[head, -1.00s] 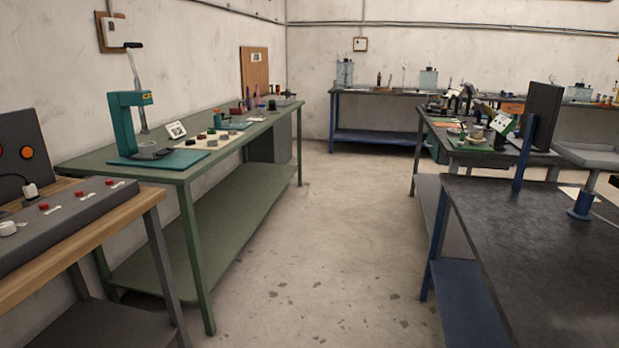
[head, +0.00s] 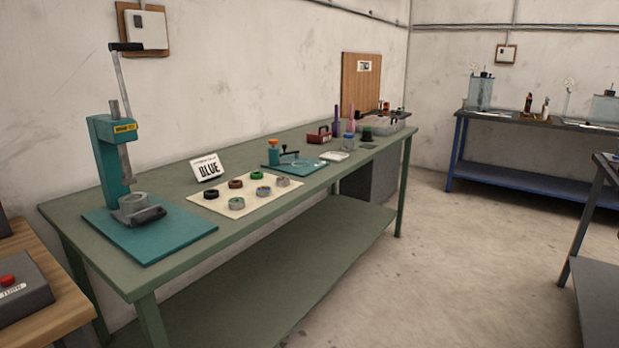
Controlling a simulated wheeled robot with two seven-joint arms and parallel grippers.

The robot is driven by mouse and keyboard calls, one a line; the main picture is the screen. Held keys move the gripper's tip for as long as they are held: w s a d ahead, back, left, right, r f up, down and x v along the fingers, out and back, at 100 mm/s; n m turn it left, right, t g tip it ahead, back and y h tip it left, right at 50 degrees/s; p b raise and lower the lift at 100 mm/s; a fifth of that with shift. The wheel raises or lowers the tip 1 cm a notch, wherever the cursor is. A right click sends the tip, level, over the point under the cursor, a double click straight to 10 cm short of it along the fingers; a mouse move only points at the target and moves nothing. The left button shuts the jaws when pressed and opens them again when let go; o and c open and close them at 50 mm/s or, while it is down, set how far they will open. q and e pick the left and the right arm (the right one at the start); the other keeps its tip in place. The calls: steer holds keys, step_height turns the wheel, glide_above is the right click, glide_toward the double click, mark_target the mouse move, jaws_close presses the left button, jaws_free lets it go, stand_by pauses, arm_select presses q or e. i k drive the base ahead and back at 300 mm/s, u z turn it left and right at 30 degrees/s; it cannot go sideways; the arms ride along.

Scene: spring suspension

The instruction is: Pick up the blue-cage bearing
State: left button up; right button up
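Several small ring-shaped bearings lie on a cream mat (head: 288,191) on the green workbench. One bearing in the front row, with a bluish middle (head: 263,192), looks like the blue-cage one, but it is small in this view. Around it are a black ring (head: 211,194), a brown ring (head: 236,184), a green ring (head: 257,176), a grey ring with a greenish middle (head: 237,204) and a plain greyish ring (head: 283,182). Neither of my grippers is in view.
A teal lever press (head: 113,160) stands on the bench left of the mat. A small teal fixture (head: 273,152) and a red box (head: 318,135) are farther right. A wooden-topped table (head: 50,280) is at left. The floor (head: 450,270) at right is clear.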

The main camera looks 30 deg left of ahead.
mark_target(262, 192)
steer(key=i, duration=2.25)
steer(key=u, duration=1.9)
